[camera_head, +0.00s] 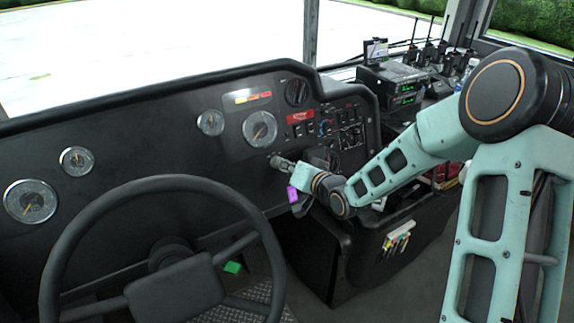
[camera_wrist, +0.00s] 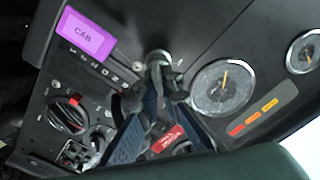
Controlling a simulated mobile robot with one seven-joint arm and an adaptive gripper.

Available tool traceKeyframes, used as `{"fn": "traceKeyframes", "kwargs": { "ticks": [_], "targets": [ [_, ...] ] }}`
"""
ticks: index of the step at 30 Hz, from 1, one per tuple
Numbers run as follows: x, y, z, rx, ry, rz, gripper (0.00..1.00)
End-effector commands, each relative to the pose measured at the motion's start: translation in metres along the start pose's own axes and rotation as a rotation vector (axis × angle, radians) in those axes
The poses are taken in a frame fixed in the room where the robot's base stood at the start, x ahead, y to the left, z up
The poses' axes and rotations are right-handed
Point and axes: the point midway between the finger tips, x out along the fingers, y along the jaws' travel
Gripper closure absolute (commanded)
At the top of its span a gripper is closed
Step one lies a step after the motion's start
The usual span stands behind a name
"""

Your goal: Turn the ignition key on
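The ignition key (camera_wrist: 157,60) is a small grey piece at the dashboard panel, at top centre in the wrist view. My gripper (camera_wrist: 163,88) has its dark blue fingers drawn together in a narrow V, with the tips on the key. The tips cover part of the key, so its turn angle is hard to read. In the head view my gripper (camera_head: 281,162) reaches the dashboard right of the steering wheel. The key itself is too small to make out there.
A purple CAB tag (camera_wrist: 85,34) is close beside my gripper; it also shows in the head view (camera_head: 292,195). The steering wheel (camera_head: 62,250) stands left of my arm.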

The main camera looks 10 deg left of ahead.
Motion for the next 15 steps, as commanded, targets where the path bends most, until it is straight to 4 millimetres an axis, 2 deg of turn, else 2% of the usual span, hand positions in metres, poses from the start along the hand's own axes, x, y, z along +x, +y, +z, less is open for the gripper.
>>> {"fn": "traceKeyframes", "kwargs": {
  "ticks": [1, 4, 15],
  "targets": [
    [0.0005, -0.0012, -0.0005, 0.0, 0.001, -0.002, 0.89],
    [0.0004, -0.001, -0.0003, -0.001, 0.001, -0.002, 0.78],
    [-0.0039, 0.0002, -0.0004, -0.002, 0.0, 0.0, 0.77]
  ]
}}
